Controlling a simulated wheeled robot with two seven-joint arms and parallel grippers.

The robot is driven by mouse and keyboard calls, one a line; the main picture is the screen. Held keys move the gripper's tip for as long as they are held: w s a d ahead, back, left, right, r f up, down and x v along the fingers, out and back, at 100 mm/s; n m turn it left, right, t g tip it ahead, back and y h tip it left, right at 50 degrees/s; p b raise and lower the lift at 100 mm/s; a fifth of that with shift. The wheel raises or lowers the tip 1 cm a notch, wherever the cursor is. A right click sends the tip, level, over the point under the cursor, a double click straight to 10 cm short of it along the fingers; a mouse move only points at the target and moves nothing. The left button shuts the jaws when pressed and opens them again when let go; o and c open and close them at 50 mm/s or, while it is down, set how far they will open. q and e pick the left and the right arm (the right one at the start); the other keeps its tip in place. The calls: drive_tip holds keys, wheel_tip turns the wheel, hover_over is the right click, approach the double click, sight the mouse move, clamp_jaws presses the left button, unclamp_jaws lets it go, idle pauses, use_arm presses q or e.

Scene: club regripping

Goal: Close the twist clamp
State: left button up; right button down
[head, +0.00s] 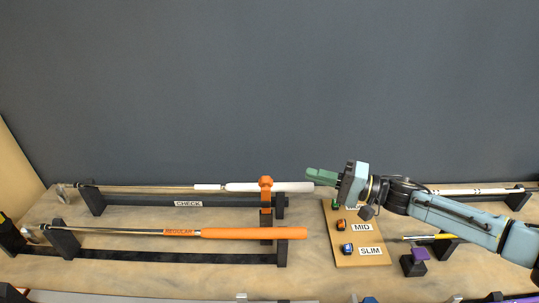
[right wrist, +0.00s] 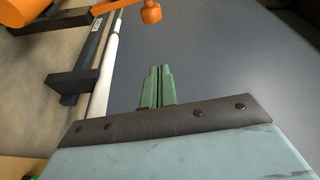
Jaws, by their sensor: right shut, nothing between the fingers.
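The orange twist clamp (head: 266,183) stands at the right part of the CHECK rack (head: 150,198), at a club with a white grip (head: 240,187). Its orange knob (right wrist: 151,12) shows at the top of the right wrist view. I cannot tell how far the clamp is turned. My right gripper (head: 308,174) has green fingers pointing left, just right of the clamp and near the white grip's end. In the right wrist view the fingers (right wrist: 159,72) are together and empty, apart from the knob. My left gripper is out of view.
A club with an orange REGULAR grip (head: 250,233) lies on the front rack (head: 170,257). A board (head: 375,260) with MID and SLIM labels stands right of it. A purple-topped black block (head: 415,262) is under my right arm. The grey wall (head: 270,80) is behind.

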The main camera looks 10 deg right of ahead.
sight(266, 196)
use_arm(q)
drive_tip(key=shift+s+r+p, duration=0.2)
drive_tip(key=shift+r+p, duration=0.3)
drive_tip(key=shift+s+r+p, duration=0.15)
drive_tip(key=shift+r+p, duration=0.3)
use_arm(e)
drive_tip(key=w+a, duration=0.1)
drive_tip(key=a, duration=0.8)
drive_tip(key=shift+w+a, duration=0.2)
drive_tip(key=shift+w, duration=0.2)
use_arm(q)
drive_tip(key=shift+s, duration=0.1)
use_arm(e)
drive_tip(key=shift+s, duration=0.1)
